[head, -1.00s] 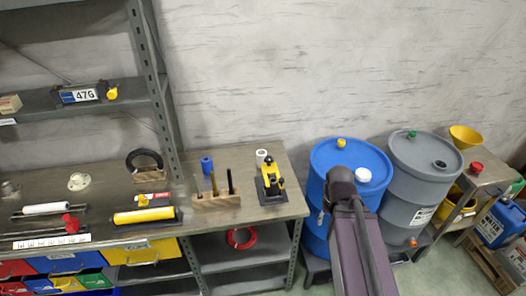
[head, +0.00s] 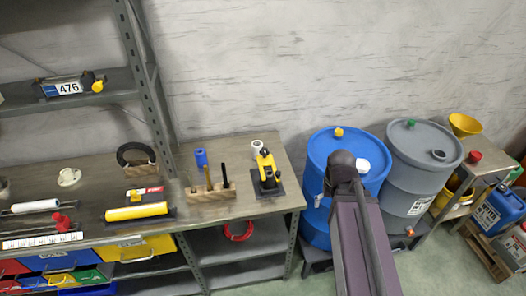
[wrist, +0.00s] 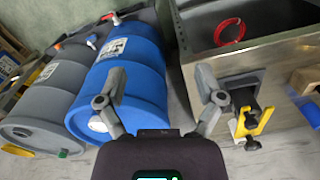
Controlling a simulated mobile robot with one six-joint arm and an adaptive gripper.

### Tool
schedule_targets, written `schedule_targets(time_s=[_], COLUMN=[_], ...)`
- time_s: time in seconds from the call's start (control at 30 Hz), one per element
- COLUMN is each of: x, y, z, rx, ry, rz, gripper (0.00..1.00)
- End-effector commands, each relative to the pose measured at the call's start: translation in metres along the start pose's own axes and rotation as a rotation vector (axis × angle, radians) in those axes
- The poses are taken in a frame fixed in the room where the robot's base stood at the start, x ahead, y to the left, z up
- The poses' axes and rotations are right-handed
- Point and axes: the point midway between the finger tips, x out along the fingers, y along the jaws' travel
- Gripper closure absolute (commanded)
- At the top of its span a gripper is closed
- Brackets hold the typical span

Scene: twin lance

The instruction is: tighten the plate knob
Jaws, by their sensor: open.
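A number plate (head: 66,88) reading 476 sits on the upper shelf at the left of the head view. A yellow knob (head: 98,87) is at its right end, with a dark body behind it. My gripper (wrist: 161,80) shows in the wrist view with its two fingers wide apart and nothing between them. It is beyond the bench end and the blue drum (wrist: 125,65), far from the plate. Neither the plate nor the knob is in the wrist view. My gripper is hidden in the head view, where only my arm shows. How tight the knob sits cannot be seen.
The shelf (head: 100,99) has a grey upright beside the knob. The bench below holds a yellow roller (head: 137,211), a wooden block with upright tools (head: 207,192) and a yellow-black clamp device (head: 266,172). Blue and grey drums (head: 424,155) stand right of the bench.

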Motion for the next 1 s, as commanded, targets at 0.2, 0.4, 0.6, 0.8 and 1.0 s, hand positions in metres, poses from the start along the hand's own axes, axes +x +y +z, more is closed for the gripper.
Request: schedule_targets(time_s=[0.2,0.4,0.6,0.8,1.0], x=[0.02,0.043,0.057,0.058,0.05], y=[-0.011,-0.039,-0.069,-0.088,-0.095], z=[-0.024,-0.063,-0.11,-0.158,-0.205], rx=[-0.097,-0.298,-0.547,-0.786,-0.999], ry=[-0.003,0.027,0.138,0.332,0.607], rz=[-0.114,-0.33,-0.593,-0.834,-1.036], gripper=[0.09,0.09,0.09,0.09,0.09])
